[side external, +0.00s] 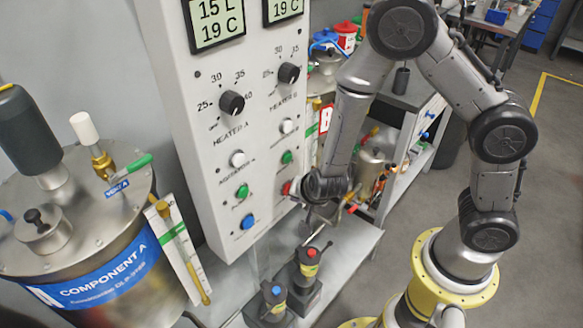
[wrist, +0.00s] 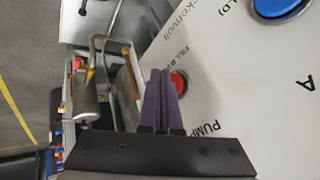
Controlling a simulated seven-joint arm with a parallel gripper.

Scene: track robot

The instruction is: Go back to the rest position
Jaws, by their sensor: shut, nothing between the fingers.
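My gripper (wrist: 158,75) is shut, its two dark fingers together and empty. In the side external view my gripper (side external: 298,190) is at the lower right of the white control panel (side external: 215,150), close to a red button (side external: 286,188). In the wrist view the red button (wrist: 179,83) shows just right of the fingers, partly hidden by them. I cannot tell whether the fingertips touch it. My arm reaches in from the right, bent high at the elbow.
The panel carries knobs (side external: 231,103) and buttons, including a blue button (wrist: 278,6). Below stand two small dark devices with a red top (side external: 310,253) and a blue top (side external: 275,291). A metal Component A tank (side external: 75,240) is at left. Grey floor (side external: 545,200) is open at right.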

